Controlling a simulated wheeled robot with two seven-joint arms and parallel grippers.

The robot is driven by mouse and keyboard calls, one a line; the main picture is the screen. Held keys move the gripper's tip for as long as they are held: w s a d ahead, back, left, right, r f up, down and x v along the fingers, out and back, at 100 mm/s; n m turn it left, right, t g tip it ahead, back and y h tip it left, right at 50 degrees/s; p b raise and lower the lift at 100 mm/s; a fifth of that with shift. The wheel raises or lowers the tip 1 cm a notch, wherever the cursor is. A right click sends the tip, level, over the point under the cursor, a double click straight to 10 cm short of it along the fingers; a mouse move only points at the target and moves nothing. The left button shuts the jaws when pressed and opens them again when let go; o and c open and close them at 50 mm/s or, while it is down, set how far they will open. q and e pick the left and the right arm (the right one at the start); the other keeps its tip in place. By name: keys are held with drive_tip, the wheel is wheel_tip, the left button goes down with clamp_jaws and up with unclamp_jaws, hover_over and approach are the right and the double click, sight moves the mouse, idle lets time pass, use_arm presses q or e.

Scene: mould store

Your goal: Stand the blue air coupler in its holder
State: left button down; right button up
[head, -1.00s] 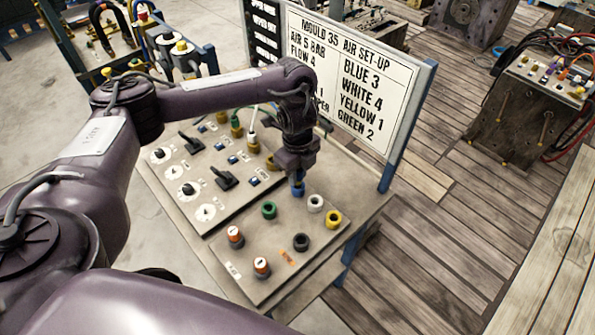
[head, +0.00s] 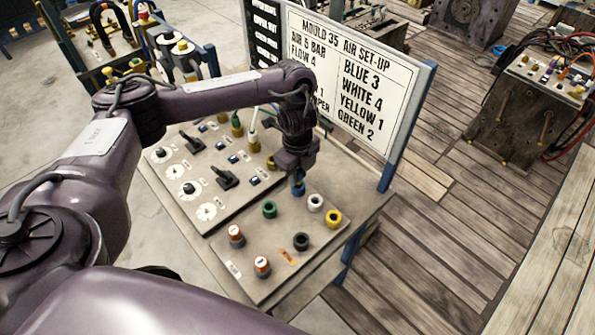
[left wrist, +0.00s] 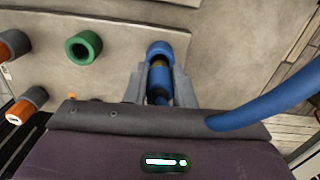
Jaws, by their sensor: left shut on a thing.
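My left gripper (head: 297,176) points down over the far part of the front panel. In the left wrist view, its two grey fingers (left wrist: 159,92) are shut on the blue air coupler (left wrist: 157,97), with a brass-coloured part showing. The coupler's end is at the blue ring-shaped holder (left wrist: 160,49); I cannot tell how deep it sits. A blue hose (left wrist: 270,103) runs off to the right. In the head view, the blue holder (head: 298,189) shows just under the fingers, and the gripper hides most of the coupler. My right gripper is not in view.
Green (head: 269,209), white (head: 315,202), yellow (head: 333,218) and black (head: 301,241) holders stand close by. A set-up board (head: 353,75) stands behind the panel. Switches and dials (head: 207,211) lie to the left.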

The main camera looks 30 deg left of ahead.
use_arm(q)
drive_tip(key=shift+s+f+b, duration=0.1)
drive_tip(key=shift+f+b, duration=0.3)
drive_tip(key=shift+f, duration=0.7)
idle(0.8)
drive_tip(key=c, duration=1.1)
unclamp_jaws()
drive_tip(key=shift+f, duration=0.1)
drive_tip(key=shift+c, duration=0.2)
drive_tip(key=shift+s+f, duration=0.1)
drive_tip(key=shift+s, duration=0.05)
drive_tip(key=shift+o, duration=1)
drive_tip(key=shift+r+p, duration=0.35)
drive_tip(key=shift+r, duration=0.05)
wheel_tip(320, 180, up, 2)
drive_tip(key=shift+a+r+p, duration=0.1)
drive_tip(key=shift+p, duration=0.75)
drive_tip(key=shift+w+r+p, duration=0.2)
drive_tip(key=shift+r+p, duration=2.1)
drive_tip(key=shift+r, duration=0.25)
